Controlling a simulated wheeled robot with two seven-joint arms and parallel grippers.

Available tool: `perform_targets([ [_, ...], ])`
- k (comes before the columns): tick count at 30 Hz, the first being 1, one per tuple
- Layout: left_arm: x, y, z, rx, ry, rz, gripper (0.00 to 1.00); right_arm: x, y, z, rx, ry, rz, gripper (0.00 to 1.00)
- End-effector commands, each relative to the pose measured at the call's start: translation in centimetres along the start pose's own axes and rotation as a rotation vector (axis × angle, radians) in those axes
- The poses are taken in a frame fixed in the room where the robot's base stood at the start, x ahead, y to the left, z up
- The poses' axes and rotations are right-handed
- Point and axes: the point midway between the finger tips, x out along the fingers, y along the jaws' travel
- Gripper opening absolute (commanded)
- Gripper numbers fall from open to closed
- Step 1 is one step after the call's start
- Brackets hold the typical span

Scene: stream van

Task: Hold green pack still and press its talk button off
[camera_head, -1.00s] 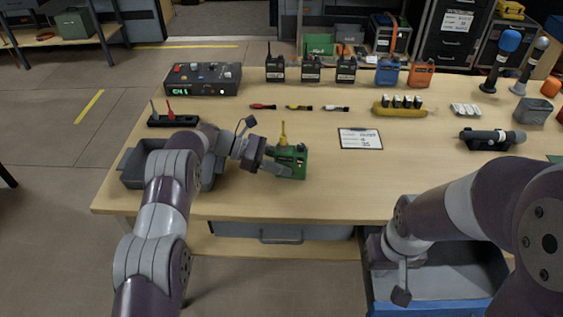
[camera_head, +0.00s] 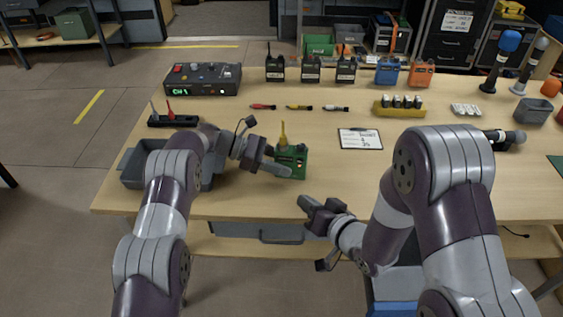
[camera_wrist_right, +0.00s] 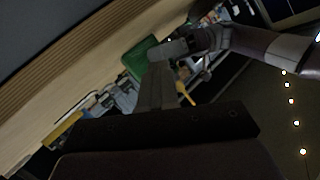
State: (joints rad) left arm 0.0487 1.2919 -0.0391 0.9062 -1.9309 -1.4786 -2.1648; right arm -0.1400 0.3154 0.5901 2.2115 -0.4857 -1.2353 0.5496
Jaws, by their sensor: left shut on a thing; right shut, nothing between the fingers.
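The green pack (camera_head: 295,156) stands upright on the near part of the table, with a yellow antenna on top and a small lit red spot on its face. My left gripper (camera_head: 284,168) is shut on the green pack from its left side. My right gripper (camera_head: 304,203) is shut and empty, just in front of the table's near edge, below and slightly right of the pack, apart from it. In the right wrist view the green pack (camera_wrist_right: 139,58) shows beyond my right fingers (camera_wrist_right: 157,68). The talk button cannot be made out clearly.
A control box (camera_head: 204,79) with a green display stands at the back left. Several dark packs, a blue pack (camera_head: 388,71) and an orange pack (camera_head: 421,73) line the back. A clipboard (camera_head: 360,139) lies right of the green pack. A grey bin (camera_head: 131,170) is at left.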

Motion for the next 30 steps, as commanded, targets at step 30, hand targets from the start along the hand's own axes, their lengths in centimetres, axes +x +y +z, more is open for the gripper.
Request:
perform_targets([
  [30, 0.0, 0.0, 0.0, 0.000, 0.000, 0.000, 0.09, 6.4, 1.2, -4.8, 0.086, 0.096, -0.163, 0.00],
])
